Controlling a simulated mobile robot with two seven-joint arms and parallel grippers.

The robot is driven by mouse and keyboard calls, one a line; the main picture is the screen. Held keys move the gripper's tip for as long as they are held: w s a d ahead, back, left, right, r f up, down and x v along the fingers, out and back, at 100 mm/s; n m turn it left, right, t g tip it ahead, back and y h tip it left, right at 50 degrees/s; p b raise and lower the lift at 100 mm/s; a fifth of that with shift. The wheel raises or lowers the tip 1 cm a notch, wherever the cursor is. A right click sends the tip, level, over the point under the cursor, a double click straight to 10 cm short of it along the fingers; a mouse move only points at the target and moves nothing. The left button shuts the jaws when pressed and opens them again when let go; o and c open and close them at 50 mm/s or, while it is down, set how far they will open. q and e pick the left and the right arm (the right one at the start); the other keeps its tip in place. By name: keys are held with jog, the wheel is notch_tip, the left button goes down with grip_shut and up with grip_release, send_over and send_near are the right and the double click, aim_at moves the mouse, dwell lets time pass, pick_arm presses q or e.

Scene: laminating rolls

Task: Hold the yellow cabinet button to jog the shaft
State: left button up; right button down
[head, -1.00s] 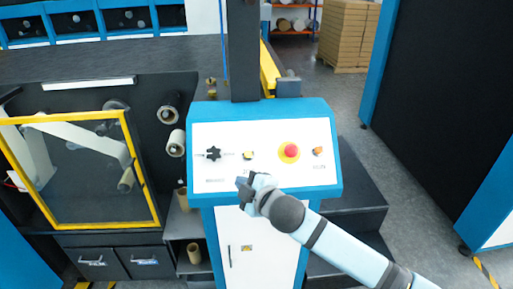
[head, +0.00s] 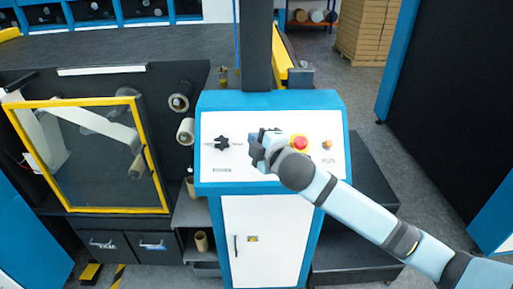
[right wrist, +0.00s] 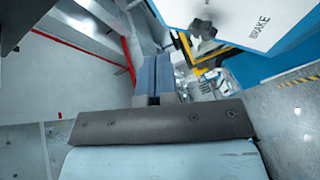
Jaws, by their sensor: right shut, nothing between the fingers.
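The blue cabinet (head: 265,191) has a white sloped control panel (head: 215,172). My right gripper (head: 254,143) is shut and empty in front of the panel, between the black star knob (head: 222,143) and the red button (head: 299,142). It covers the place of the yellow button, which is hidden now. I cannot tell whether the fingertips touch it. In the right wrist view the shut fingers (right wrist: 155,76) show, with the black knob (right wrist: 202,30) and the BRAKE lettering at upper right. My left gripper is out of view.
A small orange button (head: 327,145) sits right of the red one. A yellow-framed clear guard (head: 85,155) with rollers stands on the left. A dark post (head: 257,45) rises behind the panel. Stacked cartons (head: 367,30) are at the back. Grey floor is open to the right.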

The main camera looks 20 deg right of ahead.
jog(key=shift+w+d+f+b, duration=0.25)
jog(key=shift+w+f+b, duration=0.3)
jog(key=shift+w+f, duration=0.3)
jog(key=shift+w+d+f+b, duration=0.2)
jog(key=shift+w+f+b, duration=0.4)
jog(key=shift+w+f, duration=0.2)
jog(key=shift+w+d+f+b, duration=0.25)
jog(key=shift+w+f+b, duration=0.3)
jog(key=shift+w+f, duration=0.3)
jog(key=shift+f, duration=0.15)
jog(key=shift+w+d+f, duration=0.1)
jog(key=shift+w+f, duration=0.1)
jog(key=shift+w, duration=0.05)
